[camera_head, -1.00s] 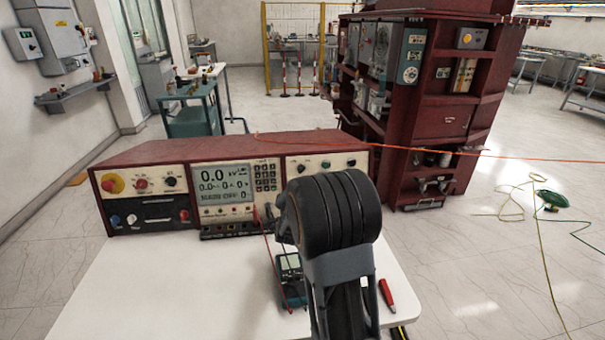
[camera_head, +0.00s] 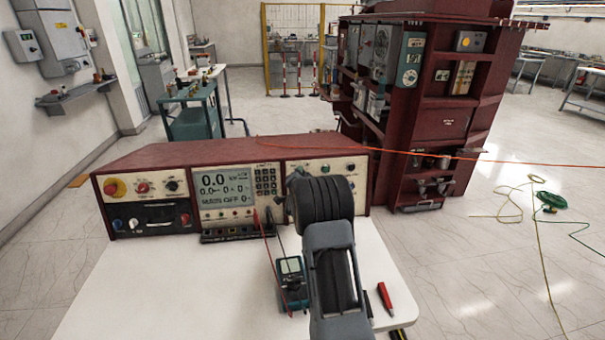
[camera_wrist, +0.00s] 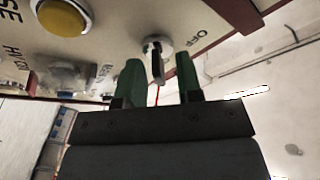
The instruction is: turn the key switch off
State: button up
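The key switch (camera_wrist: 153,43) shows in the wrist view as a round metal lock on a cream panel, with a narrow key standing out of it. The word OFF is printed beside it on the right. My gripper (camera_wrist: 158,62) is open, with one green finger on each side of the key in the picture. The key appears between the fingertips; I see no clear contact. In the head view my arm hides the fingers in front of the right part of the red control console (camera_head: 130,160).
A yellow button (camera_wrist: 63,17) and knobs lie left of the key in the wrist view. The white table (camera_head: 150,285) holds a teal meter (camera_head: 291,280) with leads and a red tool (camera_head: 385,298) close to my arm. An orange line (camera_head: 420,153) crosses behind the console.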

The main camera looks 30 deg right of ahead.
jog(key=shift+w+d, duration=0.2)
jog(key=shift+w, duration=0.05)
grip_shut()
dwell(0.3)
